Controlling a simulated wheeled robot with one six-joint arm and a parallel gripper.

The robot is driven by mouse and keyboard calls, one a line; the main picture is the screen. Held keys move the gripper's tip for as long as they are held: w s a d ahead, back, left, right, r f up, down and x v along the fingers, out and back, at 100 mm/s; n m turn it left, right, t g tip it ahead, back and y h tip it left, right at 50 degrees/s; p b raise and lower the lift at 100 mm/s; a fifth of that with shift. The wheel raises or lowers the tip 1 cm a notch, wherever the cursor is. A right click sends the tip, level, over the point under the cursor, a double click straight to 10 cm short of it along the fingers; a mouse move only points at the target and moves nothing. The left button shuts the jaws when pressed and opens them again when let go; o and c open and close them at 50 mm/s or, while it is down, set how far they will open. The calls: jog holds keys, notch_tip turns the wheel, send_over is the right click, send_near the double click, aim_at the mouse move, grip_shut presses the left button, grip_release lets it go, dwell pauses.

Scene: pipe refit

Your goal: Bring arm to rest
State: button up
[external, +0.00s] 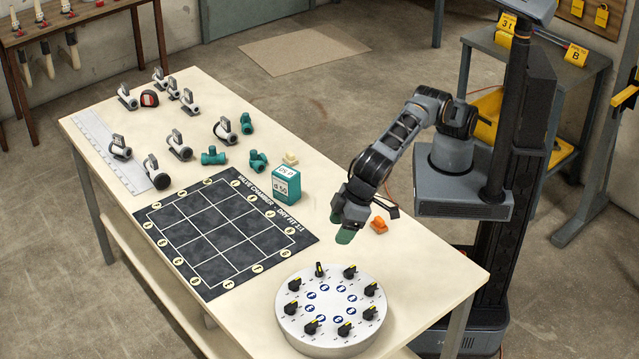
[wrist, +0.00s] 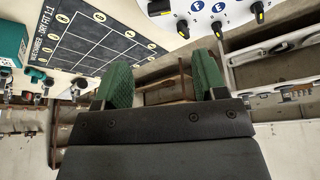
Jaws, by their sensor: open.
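The gripper is open and empty. A small orange piece (external: 379,225) lies on the bench just right of the fingers. The workbench top (external: 420,270) is cream-coloured.
A white round dial plate (external: 333,345) with black knobs stands at the bench's near end. A black gridded mat (external: 222,232), a teal box (external: 286,184) and several valves and pipe fittings (external: 225,130) lie further left. A side table (external: 540,60) stands behind my column.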

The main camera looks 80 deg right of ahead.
jog(key=shift+s+d+r, duration=0.1)
jog(key=shift+s+r, duration=0.1)
jog(key=shift+r, duration=0.2)
dwell(0.4)
